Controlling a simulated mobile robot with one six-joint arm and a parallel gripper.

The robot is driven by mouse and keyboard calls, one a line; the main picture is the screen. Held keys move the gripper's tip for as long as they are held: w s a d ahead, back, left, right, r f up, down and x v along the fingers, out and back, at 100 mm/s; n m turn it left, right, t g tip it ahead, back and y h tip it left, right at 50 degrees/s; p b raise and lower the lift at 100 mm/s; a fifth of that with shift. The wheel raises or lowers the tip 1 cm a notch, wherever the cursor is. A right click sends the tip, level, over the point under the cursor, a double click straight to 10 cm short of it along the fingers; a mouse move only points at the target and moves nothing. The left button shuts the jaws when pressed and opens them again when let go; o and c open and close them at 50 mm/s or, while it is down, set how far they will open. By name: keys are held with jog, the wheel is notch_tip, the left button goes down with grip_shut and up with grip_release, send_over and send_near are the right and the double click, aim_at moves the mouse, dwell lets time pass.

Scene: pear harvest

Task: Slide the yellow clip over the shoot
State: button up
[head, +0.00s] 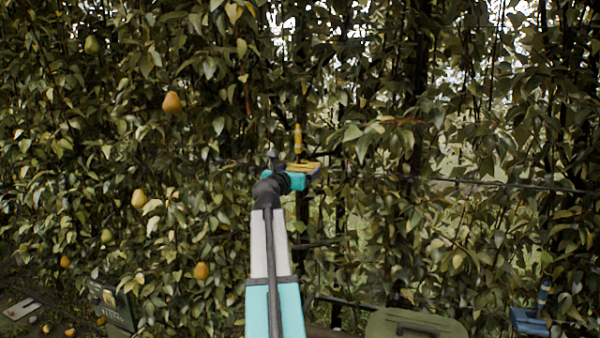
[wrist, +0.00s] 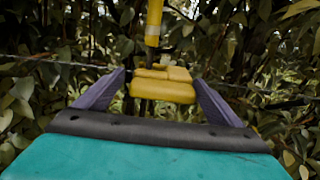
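The yellow clip (wrist: 163,88) sits between the purple fingertips of my gripper (wrist: 160,80) in the wrist view. The gripper is shut on it. In the head view, the clip (head: 304,166) shows at the end of my gripper (head: 311,170), against the foliage. An upright shoot with a yellow sleeve and a pale band (wrist: 153,24) stands just above and behind the clip in the wrist view. The sleeve (head: 298,139) also shows in the head view. The thin lower shoot passes behind or into the clip; I cannot tell which.
A wire (head: 480,183) runs across the leafy wall at about clip height. Pears (head: 172,102) hang to the left. A blue clip-like piece (head: 528,321) is at the lower right. A green container (head: 415,324) stands at the bottom, and a dark crate (head: 110,305) at the lower left.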

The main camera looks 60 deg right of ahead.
jog(key=shift+o, duration=0.3)
jog(key=shift+s+d, duration=0.15)
jog(key=s+a+b, duration=0.2)
jog(key=a+b, duration=0.1)
jog(key=a, duration=1)
jog(key=shift+a, duration=0.35)
dwell(0.3)
